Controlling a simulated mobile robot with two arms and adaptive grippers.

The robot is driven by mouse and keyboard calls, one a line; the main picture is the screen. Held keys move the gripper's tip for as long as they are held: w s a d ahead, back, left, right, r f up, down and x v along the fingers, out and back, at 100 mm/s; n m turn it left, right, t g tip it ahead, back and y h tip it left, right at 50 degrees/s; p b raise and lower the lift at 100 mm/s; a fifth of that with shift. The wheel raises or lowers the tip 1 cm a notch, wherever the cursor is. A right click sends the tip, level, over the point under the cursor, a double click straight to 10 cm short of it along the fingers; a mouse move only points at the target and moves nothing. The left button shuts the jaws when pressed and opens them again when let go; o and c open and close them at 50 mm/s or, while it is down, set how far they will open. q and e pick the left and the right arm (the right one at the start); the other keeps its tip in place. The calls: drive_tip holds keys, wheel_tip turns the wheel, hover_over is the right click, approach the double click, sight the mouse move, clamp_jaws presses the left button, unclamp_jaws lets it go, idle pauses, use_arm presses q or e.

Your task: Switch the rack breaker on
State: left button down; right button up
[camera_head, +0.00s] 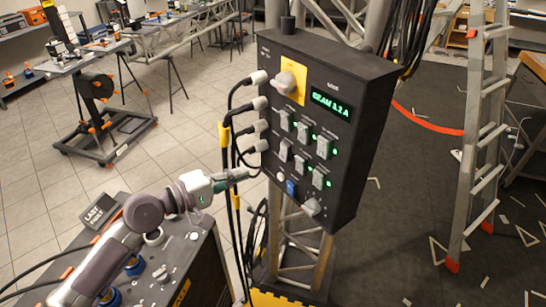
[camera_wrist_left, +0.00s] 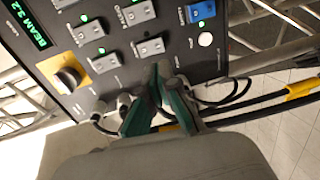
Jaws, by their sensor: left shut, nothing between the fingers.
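A black control panel (camera_head: 352,100) stands upright on a truss. It has a green display (camera_head: 331,106) and several grey switches, most with a lit green lamp beside them. I cannot read the labels, so I cannot tell which is the rack breaker. A blue switch (camera_head: 291,187) sits low on the panel, and it also shows in the left wrist view (camera_wrist_left: 200,11). My left gripper (camera_head: 244,175) is shut and empty at the panel's left side. In the left wrist view its fingertips (camera_wrist_left: 160,76) point at the panel near a grey switch (camera_wrist_left: 148,47); contact is unclear.
A grey knob on a yellow plate (camera_head: 289,81) is at the panel's upper left. Black cables (camera_head: 236,135) plug into its left side near my gripper. A white button (camera_wrist_left: 205,39) is near the blue switch. A ladder (camera_head: 480,130) stands to the right.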

sight(282, 158)
use_arm(q)
drive_tip(key=p+x, duration=0.2)
drive_tip(key=x, duration=0.7)
drive_tip(key=shift+w+d+r+p, duration=0.1)
drive_tip(key=shift+d+p, duration=0.1)
drive_tip(key=shift+p, duration=0.15)
drive_tip(key=shift+w+d, duration=0.2)
drive_tip(key=shift+d, duration=0.1)
drive_tip(key=shift+w+d+b, duration=0.1)
drive_tip(key=shift+b, duration=0.85)
drive_tip(key=shift+f, duration=0.25)
